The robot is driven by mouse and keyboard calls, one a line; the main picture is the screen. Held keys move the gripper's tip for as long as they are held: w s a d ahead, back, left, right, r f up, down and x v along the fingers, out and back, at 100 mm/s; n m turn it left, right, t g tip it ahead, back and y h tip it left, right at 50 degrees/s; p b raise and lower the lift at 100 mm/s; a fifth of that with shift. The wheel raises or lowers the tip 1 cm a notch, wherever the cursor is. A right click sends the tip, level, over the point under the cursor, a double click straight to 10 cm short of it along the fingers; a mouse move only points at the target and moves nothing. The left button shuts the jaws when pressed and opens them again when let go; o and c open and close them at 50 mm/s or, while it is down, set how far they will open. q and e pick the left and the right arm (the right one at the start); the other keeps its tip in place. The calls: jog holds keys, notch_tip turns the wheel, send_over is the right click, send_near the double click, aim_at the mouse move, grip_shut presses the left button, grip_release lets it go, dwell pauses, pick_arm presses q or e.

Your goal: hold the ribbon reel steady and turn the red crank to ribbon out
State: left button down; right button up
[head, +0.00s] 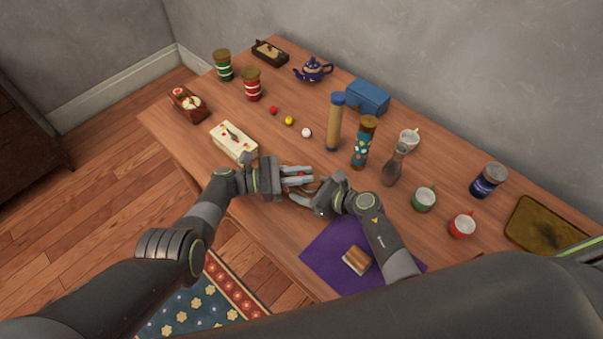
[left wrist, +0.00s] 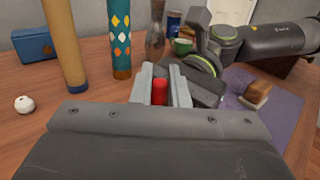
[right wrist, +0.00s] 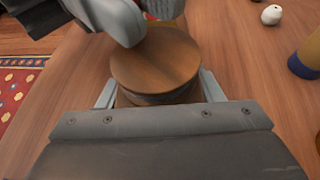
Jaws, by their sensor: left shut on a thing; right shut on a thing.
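The ribbon reel (right wrist: 155,62) is a round, brown wooden spool, seen from above in the right wrist view. My right gripper (right wrist: 158,95) is shut on it, with a finger on each side. The red crank (left wrist: 160,92) shows as a red knob between the fingers of my left gripper (left wrist: 160,88), which is shut on it. In the head view my left gripper (head: 300,178) and right gripper (head: 303,197) are close together near the table's front edge. They hide most of the reel there. I cannot make out the ribbon.
A purple mat (head: 325,250) with a small brown-and-cream block (head: 356,260) lies right of my grippers. A cream box (head: 233,141) stands to the left. A tan cylinder (head: 333,125) and a patterned cylinder (head: 363,145) stand behind. Small balls (head: 289,120) lie on the table.

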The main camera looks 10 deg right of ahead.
pick_arm(q)
jog(key=shift+s+n+t, duration=0.15)
jog(key=shift+n+t, duration=0.65)
jog(key=shift+t, duration=0.4)
jog(key=c, duration=1.5)
grip_release()
jog(key=shift+a, duration=0.1)
jog(key=a, duration=1.2)
jog(key=shift+s, duration=0.2)
jog(key=shift+o, duration=0.6)
